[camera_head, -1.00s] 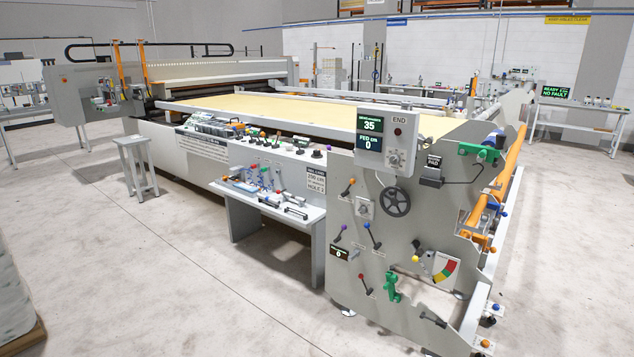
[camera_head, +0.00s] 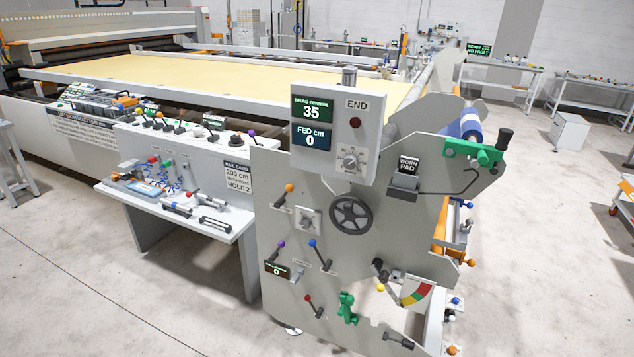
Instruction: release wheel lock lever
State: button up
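The end panel (camera_head: 400,255) of the quilting machine stands upright near the middle right. A dark handwheel (camera_head: 350,215) is mounted on it. My gripper is not in view.
A display box (camera_head: 336,132) marked END juts out above the wheel, reading 35 and 0. A green clamp (camera_head: 473,152) sits at the panel's upper right. A side shelf (camera_head: 178,208) with tools projects left of the panel. The floor (camera_head: 150,310) in front is clear.

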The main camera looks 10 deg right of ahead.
aim_at(289, 188)
jog(key=i, duration=0.3)
jog(key=z, duration=0.05)
jog(key=k, duration=0.65)
jog(key=u, duration=0.7)
jog(key=i, duration=1.7)
jog(key=z, duration=0.6)
